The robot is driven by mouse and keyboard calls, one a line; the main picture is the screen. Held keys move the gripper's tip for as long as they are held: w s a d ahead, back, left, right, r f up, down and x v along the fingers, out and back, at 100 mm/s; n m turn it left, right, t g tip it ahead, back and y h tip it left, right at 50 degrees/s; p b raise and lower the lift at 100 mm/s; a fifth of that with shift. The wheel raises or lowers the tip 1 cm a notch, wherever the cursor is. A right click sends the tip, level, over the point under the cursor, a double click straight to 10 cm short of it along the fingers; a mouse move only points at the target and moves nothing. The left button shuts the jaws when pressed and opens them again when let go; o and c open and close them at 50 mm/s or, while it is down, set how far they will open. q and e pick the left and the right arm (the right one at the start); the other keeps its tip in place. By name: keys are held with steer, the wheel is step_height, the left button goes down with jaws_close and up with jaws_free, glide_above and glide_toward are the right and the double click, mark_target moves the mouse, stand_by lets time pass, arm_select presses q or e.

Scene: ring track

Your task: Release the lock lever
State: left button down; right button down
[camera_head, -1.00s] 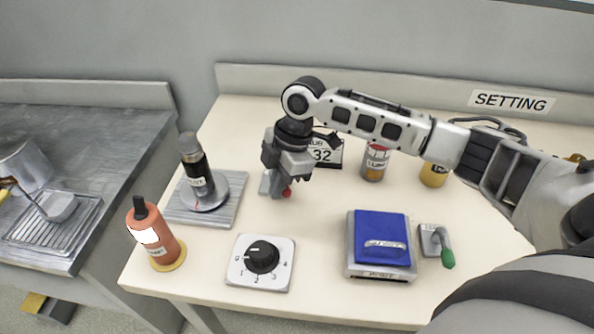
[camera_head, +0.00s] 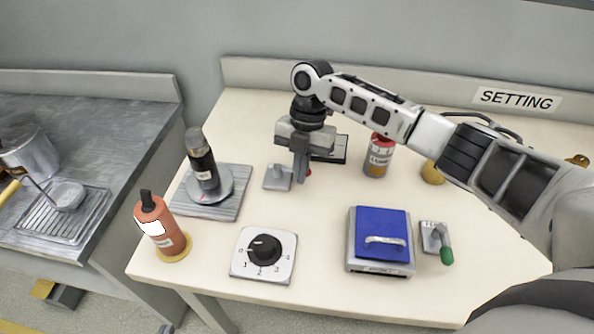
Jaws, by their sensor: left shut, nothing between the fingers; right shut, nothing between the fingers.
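A small grey lever base (camera_head: 277,178) stands on the table at the back, left of centre. A red knob (camera_head: 308,172) shows just right of my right gripper's fingers, partly hidden by them. My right gripper (camera_head: 299,178) points down between the base and the knob, with its fingers shut and empty. Whether it touches the lever is hard to tell. A second lever with a green grip (camera_head: 446,256) sits on a grey plate at the right front, its grip toward the front. My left gripper is out of view.
A blue-lidded box (camera_head: 382,222) and a dial (camera_head: 264,250) stand in front. An orange bottle (camera_head: 160,228) and a dark cylinder on a ridged plate (camera_head: 230,207) are at left. A red-topped jar (camera_head: 380,155) stands right of the gripper.

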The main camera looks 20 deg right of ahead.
arm_select(q)
steer(key=shift+s+a, duration=0.1)
steer(key=shift+s, duration=0.05)
arm_select(e)
steer(key=shift+w+d, duration=0.25)
steer(key=shift+d, duration=0.05)
stand_by(0.4)
